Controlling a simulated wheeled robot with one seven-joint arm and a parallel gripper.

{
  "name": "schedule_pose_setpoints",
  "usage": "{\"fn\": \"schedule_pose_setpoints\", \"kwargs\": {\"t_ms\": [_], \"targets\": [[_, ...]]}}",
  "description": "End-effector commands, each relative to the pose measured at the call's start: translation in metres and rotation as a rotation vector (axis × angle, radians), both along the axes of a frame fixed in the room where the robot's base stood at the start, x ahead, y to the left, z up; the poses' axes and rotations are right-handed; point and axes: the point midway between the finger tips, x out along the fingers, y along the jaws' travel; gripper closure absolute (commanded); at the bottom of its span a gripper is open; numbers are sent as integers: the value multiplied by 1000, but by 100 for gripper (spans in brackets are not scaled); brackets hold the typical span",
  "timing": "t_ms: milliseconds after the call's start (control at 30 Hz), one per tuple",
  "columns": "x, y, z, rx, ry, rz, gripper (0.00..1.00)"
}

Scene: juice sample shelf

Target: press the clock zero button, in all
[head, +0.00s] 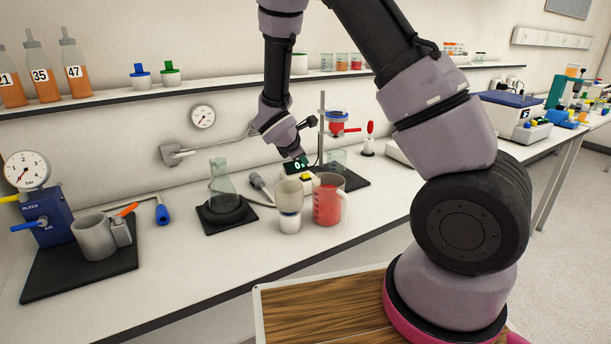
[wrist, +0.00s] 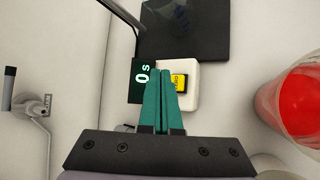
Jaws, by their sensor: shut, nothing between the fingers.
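The clock (head: 298,170) has a white body and a black display (wrist: 142,77) reading 0 s. Its yellow button (wrist: 180,82) sits on the white body and also shows in the head view (head: 306,177). My gripper (wrist: 161,68) has teal fingers, shut together with nothing between them. In the wrist view the fingertips lie between the display and the button and cover part of the clock. In the head view my gripper is just above and behind the clock. I cannot tell whether the fingertips touch it.
A red-filled jug (head: 328,200) stands close to the clock, in front and to the right. A clear-topped white cup (head: 289,205) is beside it. A stand with a dark base (wrist: 185,28) is behind the clock. A flask (head: 222,185) stands to the left.

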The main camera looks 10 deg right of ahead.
Motion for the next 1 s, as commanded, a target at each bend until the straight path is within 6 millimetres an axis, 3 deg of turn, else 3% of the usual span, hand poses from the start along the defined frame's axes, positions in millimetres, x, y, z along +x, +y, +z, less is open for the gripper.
{"fn": "schedule_pose_setpoints", "kwargs": {"t_ms": [300,1000], "targets": [[0,0,29,1,-1,0,100],[-1,-1,33,4,-1,-6,100]]}}
